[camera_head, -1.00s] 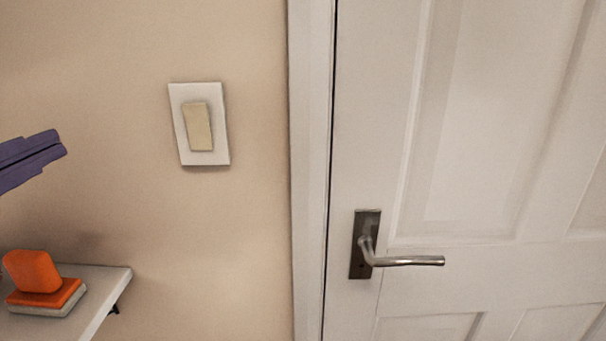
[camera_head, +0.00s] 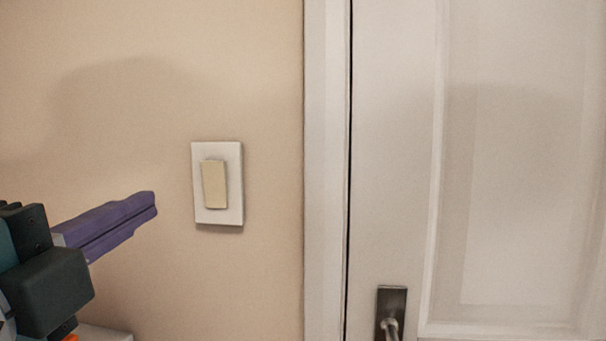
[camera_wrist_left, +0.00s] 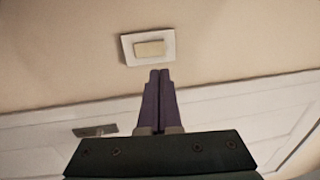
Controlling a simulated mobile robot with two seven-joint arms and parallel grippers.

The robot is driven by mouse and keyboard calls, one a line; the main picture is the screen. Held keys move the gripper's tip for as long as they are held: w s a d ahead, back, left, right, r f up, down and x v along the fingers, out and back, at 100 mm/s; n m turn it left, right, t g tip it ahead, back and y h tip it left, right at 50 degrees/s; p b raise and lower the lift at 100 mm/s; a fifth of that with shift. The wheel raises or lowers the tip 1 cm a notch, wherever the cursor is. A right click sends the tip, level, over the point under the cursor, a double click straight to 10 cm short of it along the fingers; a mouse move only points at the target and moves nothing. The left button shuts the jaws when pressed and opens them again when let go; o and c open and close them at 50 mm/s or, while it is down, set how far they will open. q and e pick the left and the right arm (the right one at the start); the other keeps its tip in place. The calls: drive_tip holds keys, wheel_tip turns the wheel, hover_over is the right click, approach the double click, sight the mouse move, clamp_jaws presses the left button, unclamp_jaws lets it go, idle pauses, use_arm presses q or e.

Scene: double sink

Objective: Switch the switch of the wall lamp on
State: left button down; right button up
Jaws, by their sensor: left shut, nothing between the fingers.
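The wall switch has a beige rocker (camera_head: 214,184) on a white plate (camera_head: 234,215), fixed to the tan wall left of the door frame. My left gripper (camera_head: 152,204) comes in from the left with purple fingers shut and empty. Its tips are left of the plate, apart from it in the head view. In the left wrist view, the rocker (camera_wrist_left: 150,48) and plate lie just beyond the shut fingertips (camera_wrist_left: 160,73). I cannot tell the exact gap to the wall. No lamp shows. My right gripper is not in view.
A white panelled door (camera_head: 530,190) with a metal handle (camera_head: 390,318) stands to the right, in a white frame (camera_head: 325,170). A bit of white shelf (camera_head: 103,334) shows at the lower left. The wall around the switch is clear.

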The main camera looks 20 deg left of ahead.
use_arm(q)
drive_tip(key=p, duration=0.3)
approach(210, 167)
drive_tip(key=x, duration=0.5)
drive_tip(key=shift+w, duration=0.2)
drive_tip(key=shift+w+a, duration=0.15)
drive_tip(key=shift+w, duration=0.55)
drive_tip(key=shift+w+r+p, duration=0.25)
drive_tip(key=shift+p, duration=0.05)
drive_tip(key=shift+f, duration=0.15)
drive_tip(key=shift+s, duration=0.1)
